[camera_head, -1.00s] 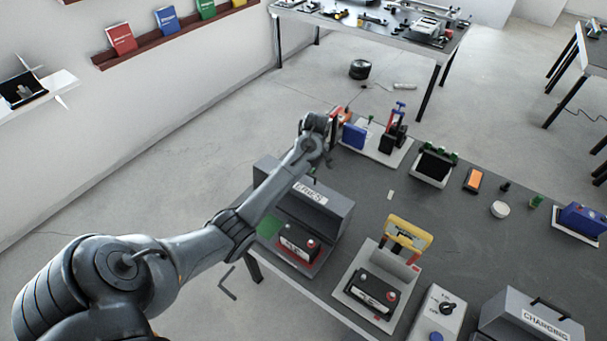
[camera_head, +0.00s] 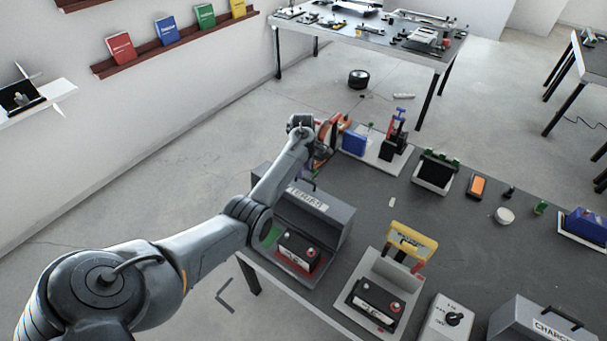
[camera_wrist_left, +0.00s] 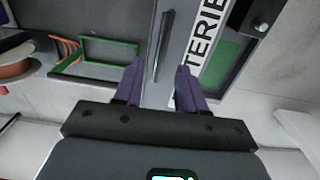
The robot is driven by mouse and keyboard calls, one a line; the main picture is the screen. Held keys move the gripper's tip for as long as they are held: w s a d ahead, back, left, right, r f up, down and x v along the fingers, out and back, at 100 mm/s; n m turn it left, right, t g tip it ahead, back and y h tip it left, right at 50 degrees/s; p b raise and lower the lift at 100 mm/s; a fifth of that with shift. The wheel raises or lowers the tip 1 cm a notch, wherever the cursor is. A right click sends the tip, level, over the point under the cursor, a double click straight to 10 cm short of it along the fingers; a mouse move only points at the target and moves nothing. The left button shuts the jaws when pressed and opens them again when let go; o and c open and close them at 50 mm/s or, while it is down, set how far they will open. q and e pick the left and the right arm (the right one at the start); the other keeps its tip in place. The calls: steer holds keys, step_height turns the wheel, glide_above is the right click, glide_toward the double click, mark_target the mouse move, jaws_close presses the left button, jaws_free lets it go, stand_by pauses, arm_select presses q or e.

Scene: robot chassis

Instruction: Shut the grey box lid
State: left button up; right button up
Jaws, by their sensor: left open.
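The grey box (camera_head: 343,228) stands at the left end of the dark table with its lid (camera_head: 327,208) raised, and a black battery with a red base (camera_head: 298,247) shows inside. The lid carries a white label, part of which also shows in the left wrist view (camera_wrist_left: 207,50). My left gripper (camera_head: 309,172) is beside the lid's upper edge, partly hidden by my arm. In the left wrist view its purple fingers (camera_wrist_left: 160,75) are apart, with the lid's dark handle bar (camera_wrist_left: 163,45) lying ahead between them. I cannot tell whether they touch the lid. My right gripper is not in view.
A second battery (camera_head: 375,302) sits in a tray with a yellow-handled tool (camera_head: 409,241) behind it. The table's middle is mostly clear.

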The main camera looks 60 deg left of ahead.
arm_select(q)
steer(key=shift+f, duration=1.45)
jaws_close()
